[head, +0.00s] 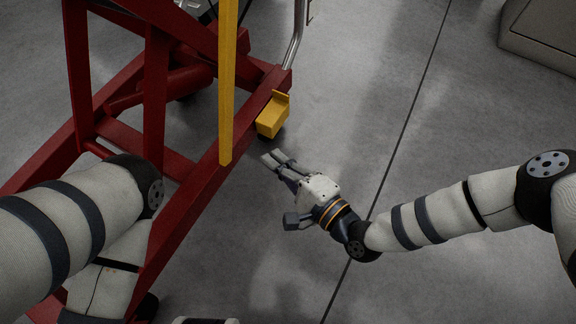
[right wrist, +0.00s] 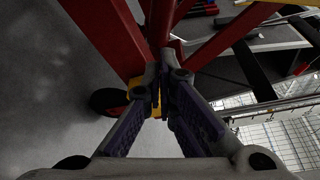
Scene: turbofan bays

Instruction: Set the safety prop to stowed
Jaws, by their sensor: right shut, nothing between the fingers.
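A long yellow bar (head: 227,80), which looks like the safety prop, runs down from the top edge of the head view in front of a red frame. Its lower end overlaps the frame's lower rail in the picture; I cannot tell if it touches. A yellow block (head: 271,117) with a raised tab sits at the rail's outer side. My right gripper (head: 273,158) is shut and empty, just below the block in the picture and apart from the bar. In the right wrist view its fingers (right wrist: 164,88) meet, with some yellow behind them.
The red frame (head: 190,203) fills the left side, with crossing beams and a wheel below. A bent grey metal tube (head: 296,35) rises at its far end. A grey box (head: 543,35) stands at the top right. The grey floor between is clear.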

